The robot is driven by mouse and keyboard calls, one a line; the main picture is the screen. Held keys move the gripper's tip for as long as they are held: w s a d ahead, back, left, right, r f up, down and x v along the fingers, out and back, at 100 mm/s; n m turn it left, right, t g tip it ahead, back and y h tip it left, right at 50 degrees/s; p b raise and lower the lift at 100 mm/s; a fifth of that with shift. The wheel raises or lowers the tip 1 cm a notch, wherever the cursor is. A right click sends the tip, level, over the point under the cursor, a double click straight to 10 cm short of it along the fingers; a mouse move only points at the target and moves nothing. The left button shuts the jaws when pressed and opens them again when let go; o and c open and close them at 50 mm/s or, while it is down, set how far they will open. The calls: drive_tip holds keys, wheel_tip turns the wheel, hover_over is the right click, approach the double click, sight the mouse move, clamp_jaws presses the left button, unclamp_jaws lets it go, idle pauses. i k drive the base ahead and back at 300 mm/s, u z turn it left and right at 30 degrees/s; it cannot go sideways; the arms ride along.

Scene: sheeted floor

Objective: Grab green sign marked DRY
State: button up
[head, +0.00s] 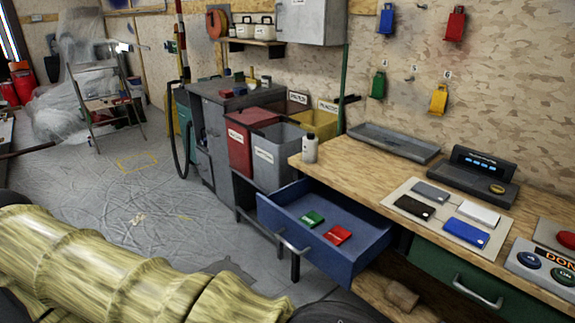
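A small green block or sign (313,218) with a light mark lies in the open blue drawer (350,262); its lettering is too small to read. A red one (338,235) lies beside it, a little nearer to the right, apart from it. A green tag (377,85) also hangs on the wall, and I cannot read any word on it. My arm in its yellow-green sleeve crosses the lower left. My gripper's fingers do not show.
The wooden workbench (360,163) holds a white bottle (310,148), a grey tray (394,143), a dark display device (473,178) and a board with several coloured cards. Red, grey and yellow bins stand left of it. A stepladder (105,100) stands farther back. The sheeted floor at left is open.

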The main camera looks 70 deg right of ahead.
sight(311, 219)
drive_tip(key=k, duration=0.75)
drive_tip(key=z, duration=1.7)
drive_tip(key=i, duration=0.5)
drive_tip(key=z, duration=0.05)
